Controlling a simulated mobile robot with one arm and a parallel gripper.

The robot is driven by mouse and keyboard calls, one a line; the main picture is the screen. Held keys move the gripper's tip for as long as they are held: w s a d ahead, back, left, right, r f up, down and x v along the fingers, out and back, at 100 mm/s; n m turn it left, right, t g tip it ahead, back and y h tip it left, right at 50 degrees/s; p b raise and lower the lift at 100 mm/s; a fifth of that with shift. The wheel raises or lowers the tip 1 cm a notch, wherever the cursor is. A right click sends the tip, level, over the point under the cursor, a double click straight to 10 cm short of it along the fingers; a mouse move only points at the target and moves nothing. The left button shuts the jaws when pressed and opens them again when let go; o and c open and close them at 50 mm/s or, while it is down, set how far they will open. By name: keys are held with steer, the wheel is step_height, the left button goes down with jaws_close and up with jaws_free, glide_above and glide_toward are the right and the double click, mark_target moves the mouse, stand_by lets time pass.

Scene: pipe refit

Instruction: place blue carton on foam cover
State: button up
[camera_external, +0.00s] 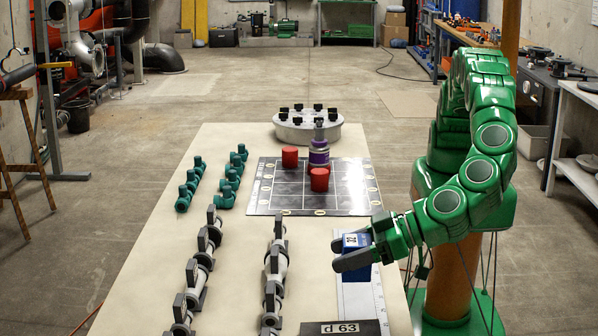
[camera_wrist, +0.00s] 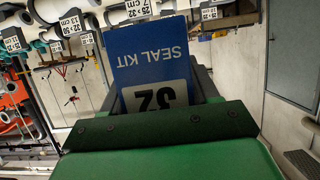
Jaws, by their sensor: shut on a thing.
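The blue carton (camera_external: 357,241), with a white number label, is between the grey fingers of my gripper (camera_external: 343,254), low over the right side of the long table. In the wrist view the carton (camera_wrist: 150,55) fills the middle, with "SEAL KIT" and "32" upside down. My gripper is shut on it. Whether the carton's underside touches anything is hidden.
A white marked strip (camera_external: 362,305) lies below my gripper. Grey valves (camera_external: 277,262) stand in rows to the left, with teal fittings (camera_external: 228,186) behind. A round grey holder (camera_external: 308,128) stands behind.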

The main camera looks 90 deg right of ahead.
steer(key=shift+w+a+f, duration=0.4)
steer(key=shift+a+f, duration=0.3)
steer(key=shift+f, duration=0.3)
steer(key=shift+w+a+f, duration=0.4)
steer(key=shift+a+f, duration=0.25)
steer(key=shift+f, duration=0.3)
steer(key=shift+w+a+f, duration=0.4)
steer(key=shift+a+f, duration=0.3)
steer(key=shift+f, duration=1.85)
steer(key=o, duration=1.1)
steer(key=shift+f, duration=0.1)
steer(key=shift+c, duration=0.2)
steer(key=v, duration=1.2)
steer(key=shift+w, duration=0.1)
